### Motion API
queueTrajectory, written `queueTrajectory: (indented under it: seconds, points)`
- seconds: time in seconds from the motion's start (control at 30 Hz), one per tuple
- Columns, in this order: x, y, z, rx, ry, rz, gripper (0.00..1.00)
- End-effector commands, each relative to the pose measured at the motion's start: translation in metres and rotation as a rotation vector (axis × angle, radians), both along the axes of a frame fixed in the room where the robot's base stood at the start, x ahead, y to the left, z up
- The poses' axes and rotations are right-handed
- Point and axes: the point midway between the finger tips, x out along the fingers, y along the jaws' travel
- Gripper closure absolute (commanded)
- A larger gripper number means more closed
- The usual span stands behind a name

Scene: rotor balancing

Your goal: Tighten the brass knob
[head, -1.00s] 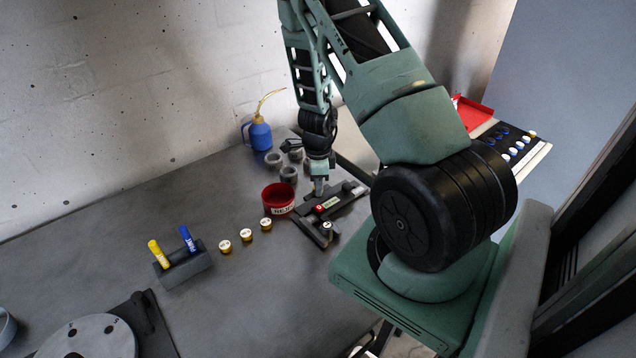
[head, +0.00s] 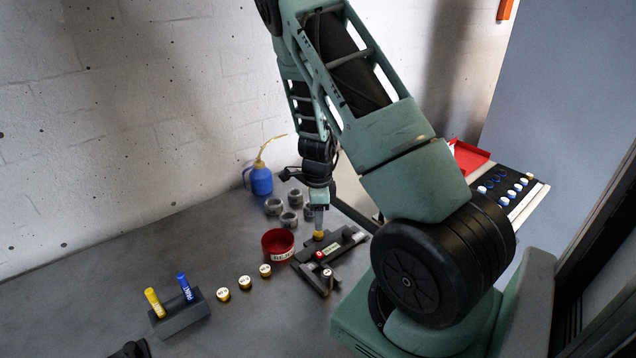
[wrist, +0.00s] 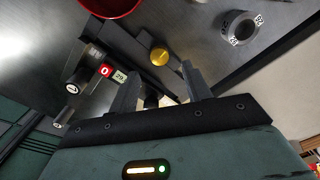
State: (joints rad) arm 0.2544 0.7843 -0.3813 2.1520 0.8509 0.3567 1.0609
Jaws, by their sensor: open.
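The brass knob (head: 318,235) sits on a dark fixture (head: 336,251) on the table. In the wrist view the knob (wrist: 159,56) is a round gold disc on a dark bar, beyond my fingertips. My gripper (head: 318,224) points down just above the knob in the head view. In the wrist view my gripper (wrist: 158,78) has its two fingers apart with nothing held between them. The fixture carries a red button marked 0 (wrist: 104,70) and a small green readout (wrist: 119,76), whose digits are hard to read.
A red bin (head: 278,243) stands left of the fixture, with several small brass-sided weights (head: 245,282) in front. Grey rings (head: 289,219) and a blue oil can (head: 260,180) stand behind. A marker block (head: 182,315) is at the left. Bare tabletop lies between.

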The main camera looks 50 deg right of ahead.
Motion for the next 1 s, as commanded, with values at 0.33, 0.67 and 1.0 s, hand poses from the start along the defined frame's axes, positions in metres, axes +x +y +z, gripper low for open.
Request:
queueTrajectory:
  seconds: [0.33, 0.67, 1.0]
  points:
    - [0.001, 0.001, 0.083, -0.002, -0.004, 0.002, 0.51]
    - [0.0, 0.0, 0.118, -0.001, -0.001, -0.001, 0.51]
    - [0.0, 0.0, 0.12, 0.0, 0.0, -0.002, 0.51]
